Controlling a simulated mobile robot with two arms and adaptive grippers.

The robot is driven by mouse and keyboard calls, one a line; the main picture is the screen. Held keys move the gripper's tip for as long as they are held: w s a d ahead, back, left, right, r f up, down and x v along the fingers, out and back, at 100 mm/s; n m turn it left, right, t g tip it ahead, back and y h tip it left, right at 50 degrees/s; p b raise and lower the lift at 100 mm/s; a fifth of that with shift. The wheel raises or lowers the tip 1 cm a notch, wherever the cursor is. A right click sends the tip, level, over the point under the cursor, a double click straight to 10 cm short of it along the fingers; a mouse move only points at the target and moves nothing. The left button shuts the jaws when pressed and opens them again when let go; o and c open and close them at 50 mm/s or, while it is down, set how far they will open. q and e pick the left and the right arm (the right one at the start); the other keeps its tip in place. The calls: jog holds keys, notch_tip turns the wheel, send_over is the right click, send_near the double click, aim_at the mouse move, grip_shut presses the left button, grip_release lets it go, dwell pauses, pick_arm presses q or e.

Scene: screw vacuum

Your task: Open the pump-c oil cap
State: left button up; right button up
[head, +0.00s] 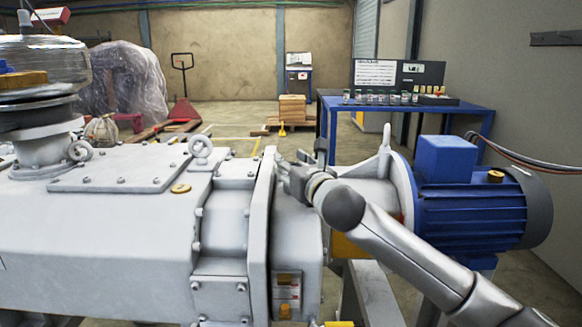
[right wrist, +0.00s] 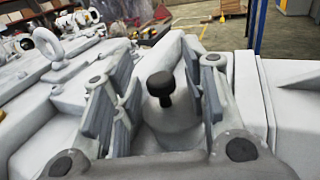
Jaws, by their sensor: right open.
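A black knob-like cap (right wrist: 160,86) stands upright on a rounded grey neck (right wrist: 172,125) of the pump in the right wrist view. My right gripper (right wrist: 160,78) is open, with its finger pads on both sides of the cap and a visible gap on each side. In the head view my right gripper (head: 284,166) is at the top of the grey pump housing (head: 110,235), near its flange. The cap is hidden there behind my gripper and arm. My left gripper is not in view.
Lifting eyes (head: 201,148) and a brass plug (head: 181,188) sit on the housing. A wrapped glass vessel (head: 42,68) is at the left. A blue table (head: 400,105) with small jars is behind.

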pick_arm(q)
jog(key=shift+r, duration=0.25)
pick_arm(e)
jog(key=shift+w, duration=0.2)
jog(key=shift+c, duration=0.5)
grip_shut()
